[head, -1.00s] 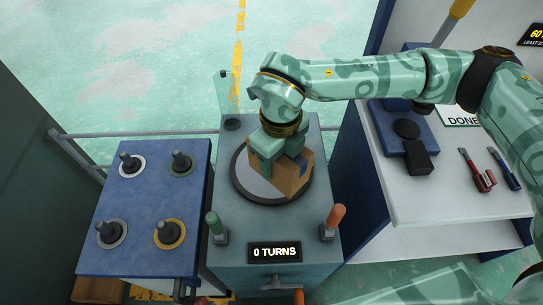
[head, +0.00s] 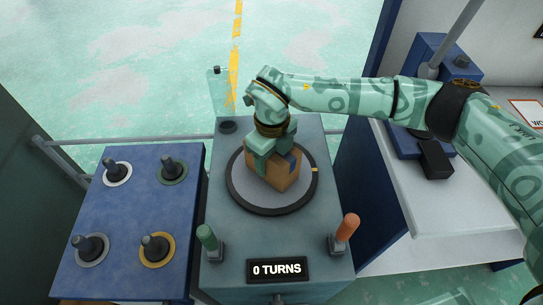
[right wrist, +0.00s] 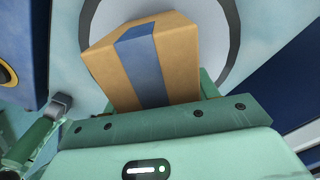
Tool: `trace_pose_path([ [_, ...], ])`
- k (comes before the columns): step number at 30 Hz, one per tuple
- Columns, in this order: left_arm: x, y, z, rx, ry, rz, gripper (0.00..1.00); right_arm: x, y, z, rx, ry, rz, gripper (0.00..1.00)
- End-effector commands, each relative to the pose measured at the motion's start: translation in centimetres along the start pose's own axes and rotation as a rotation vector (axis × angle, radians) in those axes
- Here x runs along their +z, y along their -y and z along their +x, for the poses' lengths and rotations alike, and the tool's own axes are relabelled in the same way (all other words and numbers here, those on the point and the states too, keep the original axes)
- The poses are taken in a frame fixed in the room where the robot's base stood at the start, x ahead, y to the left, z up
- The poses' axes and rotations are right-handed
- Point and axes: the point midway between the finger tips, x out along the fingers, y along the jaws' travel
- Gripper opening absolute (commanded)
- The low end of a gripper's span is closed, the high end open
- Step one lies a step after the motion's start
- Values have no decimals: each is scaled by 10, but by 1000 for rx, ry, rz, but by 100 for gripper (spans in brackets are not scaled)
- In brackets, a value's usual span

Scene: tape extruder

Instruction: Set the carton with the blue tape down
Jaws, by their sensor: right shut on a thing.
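The brown carton (head: 286,180) with a strip of blue tape (head: 292,162) is over the round grey turntable (head: 242,190) on the machine's top. My right gripper (head: 272,158) reaches down from above and is shut on the carton. In the right wrist view, the carton (right wrist: 183,72) sits in the jaws with its blue tape (right wrist: 141,60) showing and the turntable's dark ring behind it. I cannot tell whether its underside touches the disc. My left gripper is not in view.
A green-handled lever (head: 207,238) and an orange-handled lever (head: 347,228) stand in front of the turntable, either side of a "0 TURNS" display (head: 277,269). A blue panel (head: 130,210) with several dark knobs is at the left. A white bench (head: 440,220) is at the right.

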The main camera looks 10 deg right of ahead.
Motion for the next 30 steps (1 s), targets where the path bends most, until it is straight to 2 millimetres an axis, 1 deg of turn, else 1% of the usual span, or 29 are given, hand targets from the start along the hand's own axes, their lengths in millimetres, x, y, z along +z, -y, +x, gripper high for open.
trace_pose_path([
  [2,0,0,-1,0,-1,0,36,0,0,-2,-1,2,0,21],
  [6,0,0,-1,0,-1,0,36,0,0,2,-1,2,0,21],
  [7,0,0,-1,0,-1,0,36,0,0,2,-1,1,0,66],
  [8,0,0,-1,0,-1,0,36,0,0,2,-1,1,0,75],
  [9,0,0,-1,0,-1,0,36,0,0,2,-1,1,0,80],
  [16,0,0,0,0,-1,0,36,0,0,2,-1,0,0,80],
  [19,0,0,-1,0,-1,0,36,0,0,-3,-1,1,0,80],
  [23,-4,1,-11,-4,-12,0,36,0,0,-27,-5,6,0,80],
  [27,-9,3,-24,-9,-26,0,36,0,0,-63,-5,7,1,80],
  [30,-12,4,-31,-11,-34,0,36,0,0,-86,-5,7,1,80],
])
